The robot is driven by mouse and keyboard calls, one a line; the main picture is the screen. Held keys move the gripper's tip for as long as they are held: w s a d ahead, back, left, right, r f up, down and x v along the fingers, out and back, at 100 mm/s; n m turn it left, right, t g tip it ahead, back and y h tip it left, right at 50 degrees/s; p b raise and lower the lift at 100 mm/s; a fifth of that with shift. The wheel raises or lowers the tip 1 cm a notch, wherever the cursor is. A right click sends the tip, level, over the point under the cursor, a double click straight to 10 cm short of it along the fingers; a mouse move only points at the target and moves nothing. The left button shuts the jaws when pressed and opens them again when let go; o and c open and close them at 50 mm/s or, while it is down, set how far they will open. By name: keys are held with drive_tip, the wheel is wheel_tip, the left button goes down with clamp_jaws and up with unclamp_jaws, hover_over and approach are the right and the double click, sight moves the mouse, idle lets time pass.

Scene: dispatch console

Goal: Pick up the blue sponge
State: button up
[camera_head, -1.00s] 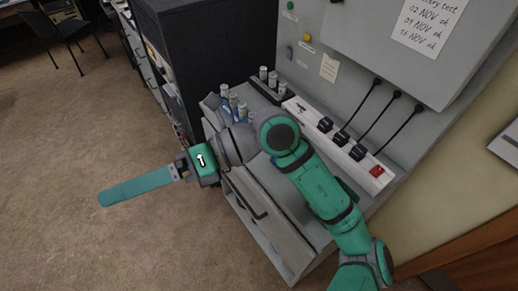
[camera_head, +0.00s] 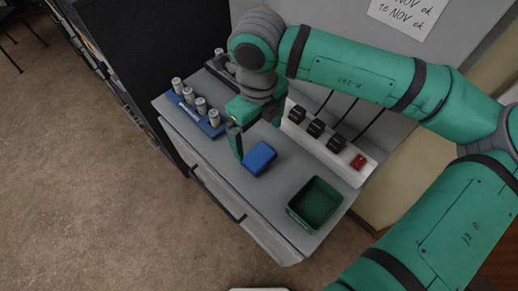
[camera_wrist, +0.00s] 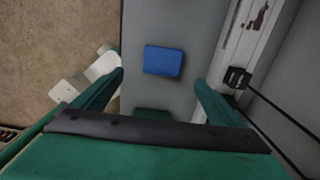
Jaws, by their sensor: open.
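The blue sponge (camera_head: 259,158) is a small blue block lying flat on the grey cabinet top. In the wrist view the sponge (camera_wrist: 163,61) lies ahead of the fingertips, between their lines, with nothing covering it. My gripper (camera_wrist: 160,80) is open and empty, one green finger on each side. In the head view my gripper (camera_head: 237,143) points down just left of the sponge, and only one finger shows clearly. I cannot tell its exact height above the surface.
A green open bin (camera_head: 332,215) stands on the cabinet top (camera_head: 268,206) at the front right. A white power strip (camera_head: 345,172) with black plugs and cables runs along the back. A blue tray (camera_head: 213,129) with several small cylinders is at the left.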

hover_over(259, 156)
drive_tip(key=f, duration=0.5)
drive_tip(key=shift+s+a, duration=0.15)
drive_tip(key=shift+s, duration=0.15)
drive_tip(key=f, duration=0.4)
drive_tip(key=shift+w+f, duration=0.35)
drive_tip(key=shift+w, duration=0.05)
drive_tip(key=shift+s+f, duration=0.1)
drive_tip(key=shift+f, duration=0.3)
drive_tip(key=c, duration=1.1)
